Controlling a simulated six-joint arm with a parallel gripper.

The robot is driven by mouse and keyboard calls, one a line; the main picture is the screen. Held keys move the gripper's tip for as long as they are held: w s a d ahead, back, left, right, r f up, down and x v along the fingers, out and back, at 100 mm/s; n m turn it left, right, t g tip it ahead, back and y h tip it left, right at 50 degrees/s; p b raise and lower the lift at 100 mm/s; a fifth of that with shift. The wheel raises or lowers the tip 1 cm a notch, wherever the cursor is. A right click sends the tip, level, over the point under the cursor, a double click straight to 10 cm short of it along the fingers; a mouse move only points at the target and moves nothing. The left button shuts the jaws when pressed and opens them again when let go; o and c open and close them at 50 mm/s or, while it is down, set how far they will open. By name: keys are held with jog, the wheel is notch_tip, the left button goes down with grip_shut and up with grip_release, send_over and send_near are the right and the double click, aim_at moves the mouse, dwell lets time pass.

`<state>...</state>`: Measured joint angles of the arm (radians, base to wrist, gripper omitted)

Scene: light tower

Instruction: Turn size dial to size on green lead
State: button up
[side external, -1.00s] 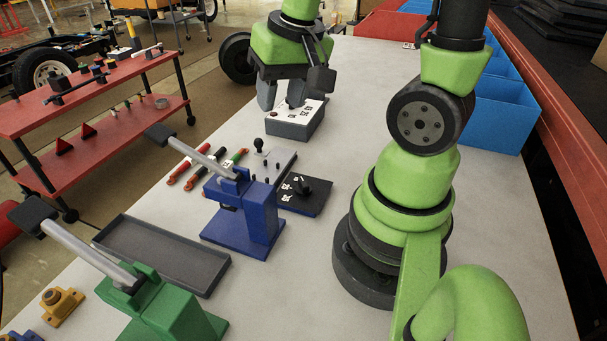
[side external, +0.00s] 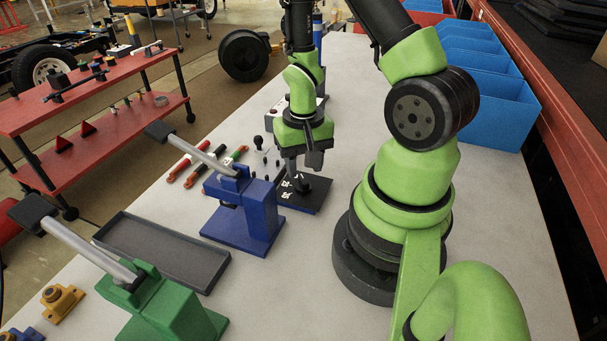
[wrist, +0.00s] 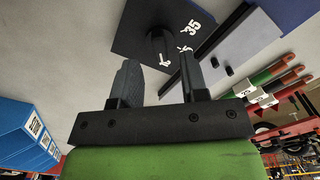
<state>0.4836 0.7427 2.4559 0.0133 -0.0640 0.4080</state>
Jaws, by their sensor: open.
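The size dial is a black plate (side external: 313,205) with a black knob and white numbers around it. In the wrist view its knob (wrist: 160,45) stands near the marks 16 and 35, with another mark partly hidden. My gripper (side external: 302,168) is open above the dial, pointing down. In the wrist view my gripper (wrist: 161,75) has its fingers apart, with the knob ahead of the gap; contact is not visible. The green lead (side external: 237,156) lies beside the black and red leads with a white label.
A blue clamp stand (side external: 243,220) is close in front, with a grey tray (side external: 165,250) and green clamp stand (side external: 170,310) nearer. Blue bins (side external: 490,110) stand at the back right.

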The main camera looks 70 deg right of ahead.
aim_at(304, 179)
jog(key=shift+f, duration=1.65)
grip_shut()
